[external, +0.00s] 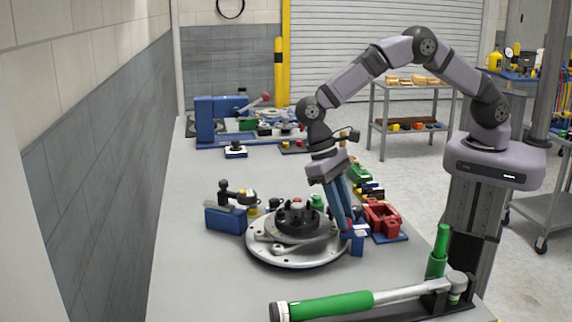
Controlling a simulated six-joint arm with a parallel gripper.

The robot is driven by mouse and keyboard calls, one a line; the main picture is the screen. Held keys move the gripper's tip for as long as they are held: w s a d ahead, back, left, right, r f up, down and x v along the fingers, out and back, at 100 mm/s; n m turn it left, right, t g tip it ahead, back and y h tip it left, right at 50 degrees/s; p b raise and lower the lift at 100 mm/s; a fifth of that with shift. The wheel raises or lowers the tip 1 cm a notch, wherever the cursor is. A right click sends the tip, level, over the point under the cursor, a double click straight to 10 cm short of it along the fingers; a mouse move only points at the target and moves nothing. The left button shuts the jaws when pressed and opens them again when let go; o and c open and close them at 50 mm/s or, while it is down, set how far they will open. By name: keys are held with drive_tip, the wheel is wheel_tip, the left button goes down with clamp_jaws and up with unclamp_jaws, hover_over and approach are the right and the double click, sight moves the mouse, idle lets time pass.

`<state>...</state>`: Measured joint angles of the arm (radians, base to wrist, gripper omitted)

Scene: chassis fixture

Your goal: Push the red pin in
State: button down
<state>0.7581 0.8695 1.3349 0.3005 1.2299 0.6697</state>
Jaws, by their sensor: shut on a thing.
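My gripper (348,232) points down at the right rim of the round silver chassis plate (270,255). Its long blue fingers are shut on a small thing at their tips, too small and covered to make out. A blue block (358,243) sits right at the fingertips, beside the plate's rim. I cannot make out the red pin for certain; the fingers may hide it. The plate carries a dark round hub (297,220) with several studs.
A red bracket (382,217) stands close to the right of the fingers. A blue clamp block (226,218) is left of the plate. A green-handled tool (330,306) lies in front, with an upright green handle (438,252). The bench's left side is clear.

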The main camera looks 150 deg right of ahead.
drive_tip(key=c, duration=1.5)
unclamp_jaws()
drive_tip(key=shift+f, duration=0.2)
drive_tip(key=shift+r, duration=0.15)
drive_tip(key=shift+d+r+b, duration=0.4)
drive_tip(key=shift+r, duration=0.2)
drive_tip(key=shift+b+v, duration=0.8)
drive_tip(key=shift+v, duration=2.05)
